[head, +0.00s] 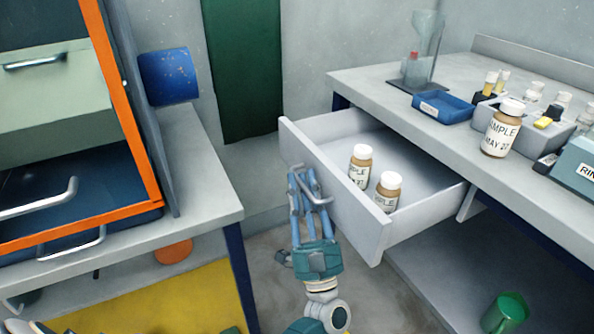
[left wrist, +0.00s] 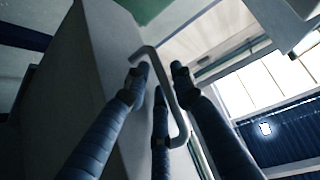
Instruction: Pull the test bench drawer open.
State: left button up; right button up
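The test bench drawer (head: 345,213) stands pulled out from under the bench on the right in the head view. Two sample bottles, one (head: 360,167) behind the other (head: 388,191), stand upright inside it. The bar handle (head: 321,186) is on its front face. My left gripper (head: 303,177) is at this handle. In the left wrist view the fingers (left wrist: 158,80) lie on both sides of the handle (left wrist: 172,92) and look closed around it; exact contact is hard to see. My right gripper is not in view.
The bench top (head: 380,78) carries a blue tray (head: 443,107), a large sample bottle (head: 502,128) and small vials. A green cup (head: 505,313) stands on the lower shelf. An orange-framed cabinet (head: 125,125) stands on the left table. Floor shows between the benches.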

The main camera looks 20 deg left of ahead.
pick_arm(q)
jog(key=shift+w+a+r, duration=0.15)
jog(key=shift+w+a, duration=0.05)
jog(key=shift+a, duration=0.05)
jog(key=shift+d, duration=0.1)
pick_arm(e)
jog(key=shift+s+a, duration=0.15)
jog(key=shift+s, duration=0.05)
pick_arm(q)
jog(key=shift+s+r, duration=0.1)
grip_shut()
jog(key=shift+s, duration=0.1)
jog(key=s+a+p, duration=0.2)
jog(key=s, duration=0.1)
jog(key=shift+a, duration=0.2)
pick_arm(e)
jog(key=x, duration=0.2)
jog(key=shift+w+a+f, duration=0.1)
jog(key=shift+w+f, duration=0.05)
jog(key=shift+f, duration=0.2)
